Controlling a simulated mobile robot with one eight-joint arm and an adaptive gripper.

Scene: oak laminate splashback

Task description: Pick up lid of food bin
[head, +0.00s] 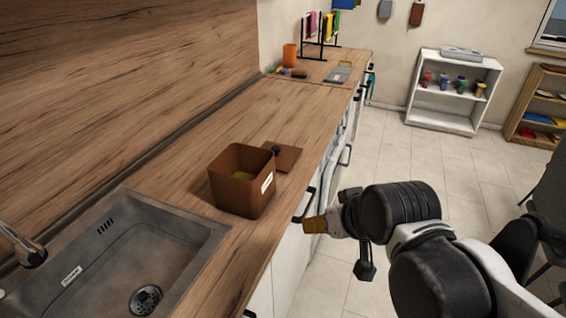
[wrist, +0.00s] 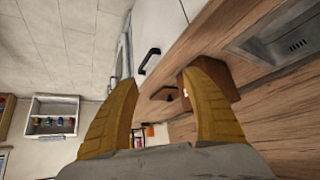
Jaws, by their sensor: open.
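The brown food bin (head: 242,185) stands open-topped on the wooden counter, with a small white label on its side. Its lid (head: 289,160), a flat brown square with a dark round knob, lies on the counter just behind the bin. My gripper (head: 315,225) is beyond the counter's front edge, to the right of the bin and apart from it and the lid. In the wrist view my gripper (wrist: 165,75) has two yellow-brown fingers spread wide with nothing between them. The bin (wrist: 222,88) shows there partly behind the right finger, with the lid (wrist: 160,94) left of it.
A grey sink (head: 115,255) is set into the counter (head: 190,165) nearer me. An orange cup (head: 290,54) and a rack (head: 321,35) stand at the far end. Dark handles stick out from the cabinet fronts below. The floor (head: 390,140) right of the counter is clear.

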